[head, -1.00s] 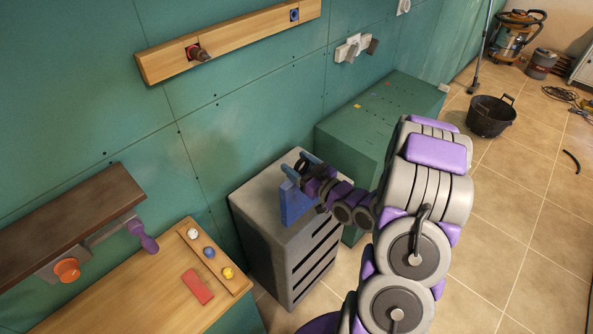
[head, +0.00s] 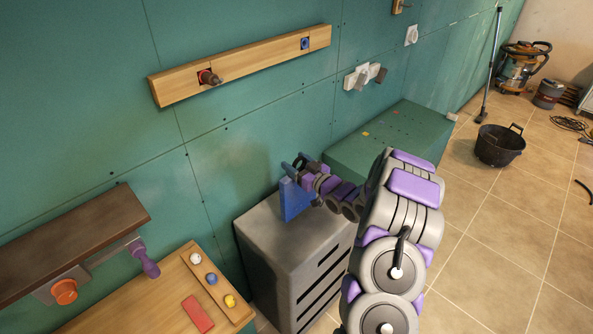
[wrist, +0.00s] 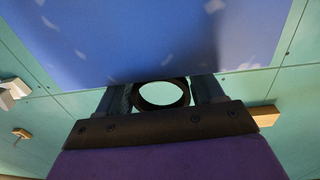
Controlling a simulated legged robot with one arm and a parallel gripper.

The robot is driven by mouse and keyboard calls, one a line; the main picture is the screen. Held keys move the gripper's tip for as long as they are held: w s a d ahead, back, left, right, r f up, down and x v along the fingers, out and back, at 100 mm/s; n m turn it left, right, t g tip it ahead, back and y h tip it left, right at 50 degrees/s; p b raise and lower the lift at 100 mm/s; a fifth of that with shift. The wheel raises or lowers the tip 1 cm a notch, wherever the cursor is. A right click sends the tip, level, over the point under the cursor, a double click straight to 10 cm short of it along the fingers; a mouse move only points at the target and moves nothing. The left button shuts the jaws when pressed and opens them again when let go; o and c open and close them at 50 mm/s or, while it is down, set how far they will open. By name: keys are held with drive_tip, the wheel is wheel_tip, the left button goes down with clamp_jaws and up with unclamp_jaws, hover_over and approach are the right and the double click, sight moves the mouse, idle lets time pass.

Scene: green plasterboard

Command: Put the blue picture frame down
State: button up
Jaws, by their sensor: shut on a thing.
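The blue picture frame (head: 293,199) is upright at the end of my arm, over the back part of the grey slotted cabinet's top. In the head view I cannot tell whether its lower edge touches that top. My gripper (head: 299,166) is at the frame's upper edge and shut on it. In the wrist view the blue frame (wrist: 165,40) fills the upper middle, with a dark ring (wrist: 161,94) between the fingers of my gripper (wrist: 160,97). The exact grip point is partly hidden.
The grey cabinet (head: 290,248) has a clear top. A green box (head: 390,140) stands behind it to the right. A wooden bench (head: 130,305) with a red block (head: 197,314) and coloured balls is at left. A wooden rail (head: 250,62) is on the wall above.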

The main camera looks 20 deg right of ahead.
wheel_tip(320, 180, down, 3)
drive_tip(key=shift+r, duration=0.2)
drive_tip(key=o, duration=1.6)
